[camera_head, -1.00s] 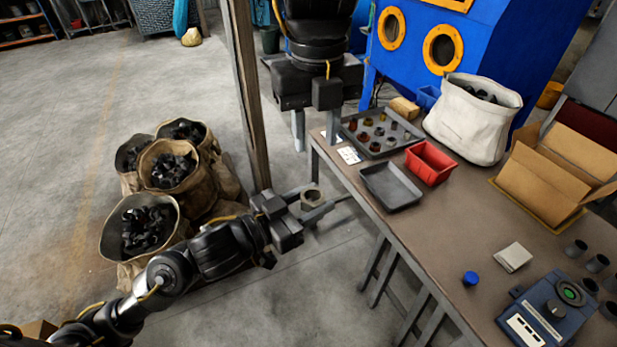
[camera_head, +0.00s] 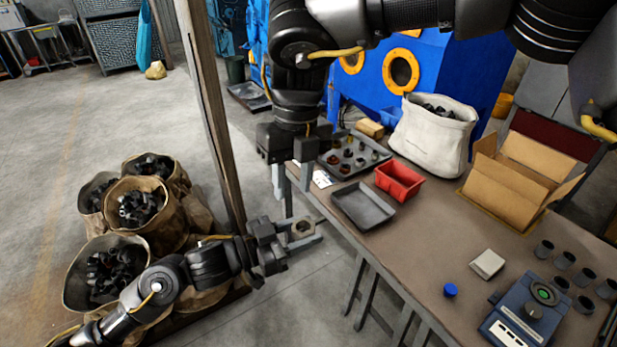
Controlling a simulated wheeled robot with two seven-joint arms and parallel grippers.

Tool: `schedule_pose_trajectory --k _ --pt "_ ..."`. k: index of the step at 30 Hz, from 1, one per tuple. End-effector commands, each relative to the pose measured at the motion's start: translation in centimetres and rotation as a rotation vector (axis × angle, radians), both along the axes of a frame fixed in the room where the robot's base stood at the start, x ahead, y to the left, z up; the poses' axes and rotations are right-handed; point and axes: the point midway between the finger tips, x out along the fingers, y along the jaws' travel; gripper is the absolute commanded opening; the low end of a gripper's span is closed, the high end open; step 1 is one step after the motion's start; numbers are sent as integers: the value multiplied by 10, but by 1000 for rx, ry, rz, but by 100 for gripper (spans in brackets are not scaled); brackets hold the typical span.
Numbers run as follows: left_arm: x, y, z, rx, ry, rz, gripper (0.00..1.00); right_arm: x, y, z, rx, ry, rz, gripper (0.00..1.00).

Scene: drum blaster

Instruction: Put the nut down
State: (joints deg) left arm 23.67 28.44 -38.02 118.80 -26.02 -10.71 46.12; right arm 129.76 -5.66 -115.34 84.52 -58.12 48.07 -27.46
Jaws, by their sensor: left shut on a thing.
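My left gripper (camera_head: 303,231) is shut on a nut (camera_head: 303,227), a grey-brown ring between its fingers. It holds the nut in the air just left of the table's edge, lower in the picture than my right gripper. My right gripper (camera_head: 292,180) points down near the table's far left corner. Its two fingers stand apart, and I see nothing between them. A dark tray (camera_head: 377,158) on the table holds several small nuts of different colours. A grey tray (camera_head: 363,206) in front of it looks empty.
The brown table (camera_head: 425,235) carries a red bin (camera_head: 399,181), a white sack (camera_head: 433,137), a cardboard box (camera_head: 522,170) and a blue scale-like device (camera_head: 525,315). A wooden post (camera_head: 212,120) stands behind my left arm. Filled sacks (camera_head: 140,208) stand on the left. The table's middle is clear.

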Motion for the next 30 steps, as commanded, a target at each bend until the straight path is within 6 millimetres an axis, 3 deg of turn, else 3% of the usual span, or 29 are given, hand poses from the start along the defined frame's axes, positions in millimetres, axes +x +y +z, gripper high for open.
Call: schedule_pose_trajectory --k 7,17,23,30 --pt "0 0 1 -1 -2 1 0 23 -26 2 -45 -99 214 35" --pt "0 0 1 -1 -2 1 0 26 -29 -1 -53 -117 297 35" --pt "0 0 1 -1 -2 1 0 26 -29 -26 -53 -113 298 35" --pt "0 0 1 -1 -2 1 0 26 -29 -72 -54 -112 297 35"
